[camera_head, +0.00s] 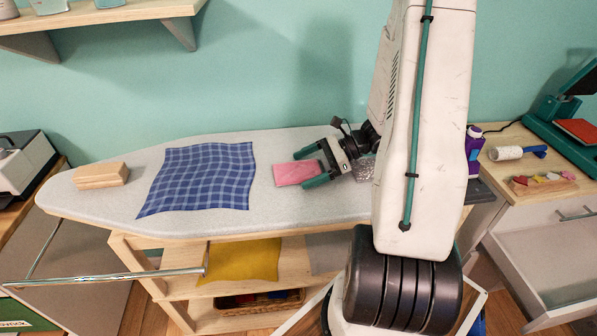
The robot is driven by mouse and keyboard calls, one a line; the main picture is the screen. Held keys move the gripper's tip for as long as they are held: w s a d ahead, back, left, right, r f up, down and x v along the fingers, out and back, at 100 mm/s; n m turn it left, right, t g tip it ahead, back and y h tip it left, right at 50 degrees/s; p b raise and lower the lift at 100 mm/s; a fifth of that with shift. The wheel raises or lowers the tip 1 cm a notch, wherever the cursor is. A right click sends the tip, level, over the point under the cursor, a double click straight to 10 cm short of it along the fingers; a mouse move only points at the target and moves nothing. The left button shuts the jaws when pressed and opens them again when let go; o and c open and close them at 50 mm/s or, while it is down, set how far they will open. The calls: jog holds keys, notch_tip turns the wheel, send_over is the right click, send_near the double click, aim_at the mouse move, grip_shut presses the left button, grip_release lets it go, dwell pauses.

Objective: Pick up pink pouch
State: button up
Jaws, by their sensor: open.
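The pink pouch (293,173) lies flat on the grey ironing board (110,201), right of its middle. My gripper (311,166) is open, with its two green-tipped fingers pointing left. One fingertip is near the pouch's upper right side and the other is at its lower right side. The pouch's right end seems to lie between the fingers. I cannot tell whether the fingers touch it or how high they are above the board.
A blue checked cloth (201,178) and a wooden block (101,175) lie on the board to the left. A purple bottle (474,143) stands right of my arm. A yellow cloth (240,260) hangs on the shelf below. A wall shelf (95,14) is at the upper left.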

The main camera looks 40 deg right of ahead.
jog(key=shift+c, duration=0.3)
jog(key=c, duration=1)
jog(key=shift+o, duration=0.2)
jog(key=shift+r, duration=0.1)
